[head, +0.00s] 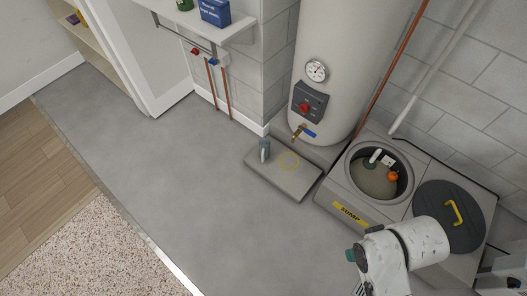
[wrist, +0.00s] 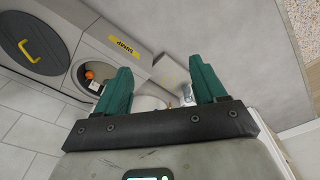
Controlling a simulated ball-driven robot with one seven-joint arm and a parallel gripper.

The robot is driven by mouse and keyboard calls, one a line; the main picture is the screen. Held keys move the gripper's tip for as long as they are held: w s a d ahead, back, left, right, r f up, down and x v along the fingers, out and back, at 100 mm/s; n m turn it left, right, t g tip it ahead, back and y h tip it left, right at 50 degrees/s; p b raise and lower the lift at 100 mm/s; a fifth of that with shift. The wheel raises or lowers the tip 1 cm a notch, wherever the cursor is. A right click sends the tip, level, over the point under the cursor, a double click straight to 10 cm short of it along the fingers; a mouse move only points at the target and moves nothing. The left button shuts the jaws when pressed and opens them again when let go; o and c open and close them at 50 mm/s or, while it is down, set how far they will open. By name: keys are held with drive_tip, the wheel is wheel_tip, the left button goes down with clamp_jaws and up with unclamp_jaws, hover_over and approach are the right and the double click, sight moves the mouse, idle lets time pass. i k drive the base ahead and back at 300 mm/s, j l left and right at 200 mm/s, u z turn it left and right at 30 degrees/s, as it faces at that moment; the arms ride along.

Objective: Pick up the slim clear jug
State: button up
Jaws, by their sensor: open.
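The slim clear jug (head: 264,149) appears as a small bluish-grey upright shape near the left back edge of a low grey slab (head: 290,187) on the floor. Its details are too small to make out. In the wrist view, a pale bluish shape that looks like the jug (wrist: 187,94) shows beside the right finger, partly hidden by it. My gripper (wrist: 160,82) is open, its two green fingers wide apart with nothing held between them. It is apart from the jug, with the slab beyond the fingers. In the head view, my white arm is at the lower right.
A cream tank (head: 345,50) with a gauge and a brass tap (head: 298,132) rises behind the slab. To its right is a sump box (head: 345,213) with an open round pit and a dark lid (head: 437,216). A shelf (head: 205,27) hangs at the back. Grey floor at left is clear.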

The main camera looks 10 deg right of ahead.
sight(265, 143)
drive_tip(key=i+j, duration=0.4)
drive_tip(key=i, duration=0.15)
drive_tip(key=i+j, duration=0.4)
drive_tip(key=i, duration=0.2)
drive_tip(key=i+j, duration=0.35)
drive_tip(key=i, duration=0.2)
